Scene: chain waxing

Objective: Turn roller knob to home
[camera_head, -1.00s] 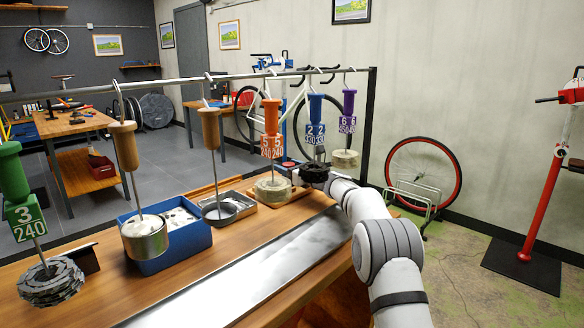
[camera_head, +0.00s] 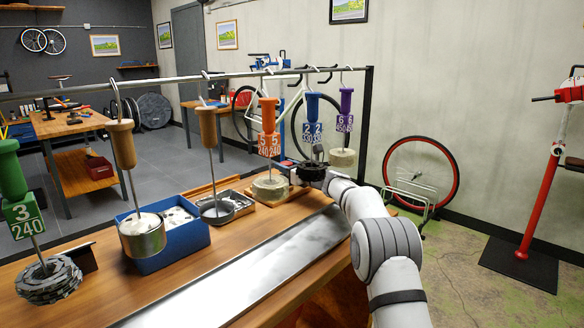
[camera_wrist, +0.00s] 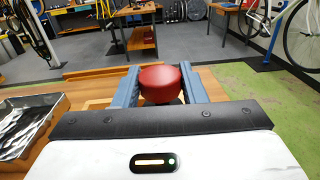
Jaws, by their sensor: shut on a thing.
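The roller knob (camera_wrist: 160,82) is a round red knob in the middle of the wrist view. My gripper (camera_wrist: 158,90) has its two blue-grey fingers on either side of the knob and is shut on it. Any mark on the knob that tells its position is not visible. In the head view my gripper (camera_head: 300,172) is at the far right end of the bench, beyond the metal strip. The knob cannot be made out clearly there.
Several handled tools hang on hooks from a rail (camera_head: 180,82) over the bench. A blue box (camera_head: 170,243) and a metal tray (camera_head: 238,212) stand left of my gripper. A metal strip (camera_head: 250,270) runs along the bench front.

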